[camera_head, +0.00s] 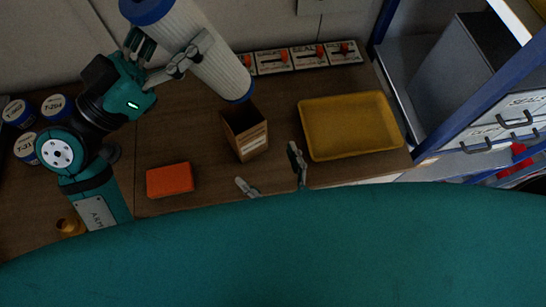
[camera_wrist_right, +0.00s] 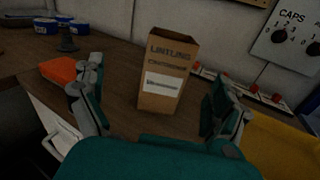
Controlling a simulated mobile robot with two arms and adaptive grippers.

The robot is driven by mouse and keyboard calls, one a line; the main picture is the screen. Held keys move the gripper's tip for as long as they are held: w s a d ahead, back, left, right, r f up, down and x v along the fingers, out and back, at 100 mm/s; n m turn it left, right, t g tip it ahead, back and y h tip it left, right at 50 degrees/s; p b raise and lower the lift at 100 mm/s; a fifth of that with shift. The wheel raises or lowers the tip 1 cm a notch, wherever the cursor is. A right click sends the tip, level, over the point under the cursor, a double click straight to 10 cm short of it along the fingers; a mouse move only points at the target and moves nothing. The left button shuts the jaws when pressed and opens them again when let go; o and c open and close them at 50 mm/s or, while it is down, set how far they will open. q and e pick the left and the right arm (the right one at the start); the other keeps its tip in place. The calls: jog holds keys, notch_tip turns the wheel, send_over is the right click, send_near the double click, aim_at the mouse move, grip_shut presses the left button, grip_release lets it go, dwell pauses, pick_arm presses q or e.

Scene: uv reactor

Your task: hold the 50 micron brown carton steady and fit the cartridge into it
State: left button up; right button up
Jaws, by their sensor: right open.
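The brown carton (camera_head: 252,142) stands upright and open-topped on the wooden bench; in the right wrist view the carton (camera_wrist_right: 164,88) shows dark print and a white label, with no micron figure I can read. The cartridge (camera_head: 197,45), a white cylinder with blue end caps, is tilted in the air, its lower cap close to the carton's mouth in the head view. My left gripper (camera_head: 188,62) is shut on the cartridge's side. My right gripper (camera_head: 271,170) is open, its fingers apart in front of the carton; the wrist view shows the carton between them, apparently untouched.
An empty yellow tray (camera_head: 350,125) lies right of the carton. An orange block (camera_head: 170,180) lies to the left. A row of panels with red switches (camera_head: 290,58) runs along the wall. A blue-framed shelf (camera_head: 470,118) bounds the right.

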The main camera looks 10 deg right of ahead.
jog(key=r, duration=0.1)
send_near(235, 108)
jog(key=shift+h, duration=0.3)
jog(key=x, duration=0.6)
jog(key=shift+w+a+r, duration=0.1)
jog(key=shift+w+a, duration=0.05)
jog(key=shift+a, duration=0.15)
jog(key=c, duration=1.1)
